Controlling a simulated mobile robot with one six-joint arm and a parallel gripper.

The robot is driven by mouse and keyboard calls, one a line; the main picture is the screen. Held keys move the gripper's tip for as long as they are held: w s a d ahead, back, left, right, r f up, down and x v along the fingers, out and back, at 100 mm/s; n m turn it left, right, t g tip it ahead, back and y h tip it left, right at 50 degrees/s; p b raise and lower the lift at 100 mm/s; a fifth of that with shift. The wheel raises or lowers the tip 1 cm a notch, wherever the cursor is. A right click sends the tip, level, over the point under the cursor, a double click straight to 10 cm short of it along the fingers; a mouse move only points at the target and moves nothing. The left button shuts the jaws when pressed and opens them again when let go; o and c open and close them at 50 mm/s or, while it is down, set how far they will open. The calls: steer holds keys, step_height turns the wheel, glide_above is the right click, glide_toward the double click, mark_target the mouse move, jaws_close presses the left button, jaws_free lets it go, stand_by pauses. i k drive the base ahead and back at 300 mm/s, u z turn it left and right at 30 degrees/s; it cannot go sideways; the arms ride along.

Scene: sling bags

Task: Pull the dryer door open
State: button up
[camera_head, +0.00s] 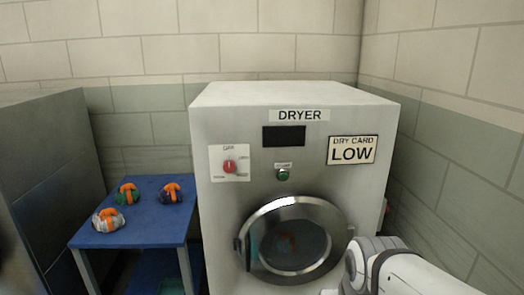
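The dryer (222,205) is a pale grey box with a "DRYER" label at its top. Its round door (322,212) has a shiny metal ring around dark glass and sits low on the front. The door looks shut against the front, though a small gap cannot be ruled out. A small dark fitting (238,244) shows at the ring's left edge. Faint orange shows in the glass; I cannot tell if it is a reflection. My white arm comes in at the lower right, close to the door's right side. My gripper's fingers are not visible.
A blue table (150,231) stands left of the dryer, with several bundled sling bags with orange straps (109,221) on top. A dark grey panel (55,165) stands at far left. A tiled wall closes in the right side. A red knob (230,166) and a green button (283,174) sit above the door.

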mark_target(340, 234)
steer(key=z, duration=0.05)
steer(key=k, duration=1.1)
steer(key=u, duration=0.75)
steer(key=i, duration=1.3)
steer(key=z, duration=0.55)
